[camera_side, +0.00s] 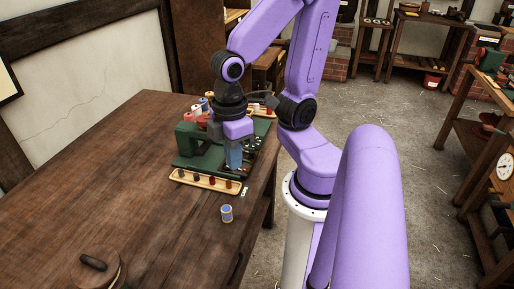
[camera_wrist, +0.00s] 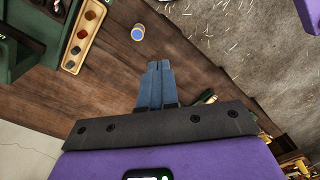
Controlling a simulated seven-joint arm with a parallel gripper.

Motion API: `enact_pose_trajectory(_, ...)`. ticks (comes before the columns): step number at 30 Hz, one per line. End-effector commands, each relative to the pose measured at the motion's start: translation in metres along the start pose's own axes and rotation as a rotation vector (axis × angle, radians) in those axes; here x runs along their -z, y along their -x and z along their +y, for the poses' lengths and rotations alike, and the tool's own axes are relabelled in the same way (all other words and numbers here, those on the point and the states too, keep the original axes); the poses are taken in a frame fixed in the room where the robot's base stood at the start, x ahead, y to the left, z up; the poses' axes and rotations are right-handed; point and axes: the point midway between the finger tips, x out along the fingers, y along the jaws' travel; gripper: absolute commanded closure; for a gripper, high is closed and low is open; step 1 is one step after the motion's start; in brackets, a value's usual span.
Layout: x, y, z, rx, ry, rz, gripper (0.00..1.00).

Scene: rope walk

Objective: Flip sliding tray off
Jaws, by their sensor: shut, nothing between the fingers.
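A dark green machine (camera_side: 196,156) stands on the wooden table with red and green parts on top. A pale wooden tray with several dark and red pegs or spools (camera_side: 208,183) lies along its near side; it also shows at upper left in the wrist view (camera_wrist: 77,56). I cannot tell which part is the sliding tray or its switch. My gripper (camera_side: 234,165) points down over the machine's right end, its blue fingers shut and empty. In the wrist view the closed fingertips (camera_wrist: 158,66) show against the bare tabletop. I cannot tell whether they touch anything.
A blue spool with pale ends (camera_side: 226,214) stands alone near the table's right edge. A second pale tray (camera_side: 263,113) is at the machine's far side, near several coloured spools. A round dark wooden item (camera_side: 98,270) sits at front left. The table's left part (camera_side: 110,170) is clear.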

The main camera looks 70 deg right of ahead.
Motion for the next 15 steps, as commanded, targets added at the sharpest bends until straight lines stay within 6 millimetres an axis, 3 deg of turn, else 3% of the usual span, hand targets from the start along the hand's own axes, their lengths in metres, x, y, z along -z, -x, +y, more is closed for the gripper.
enact_pose_trajectory(15, -0.008, -0.018, 0.08, 0.086, -0.725, -0.03, 1.0)
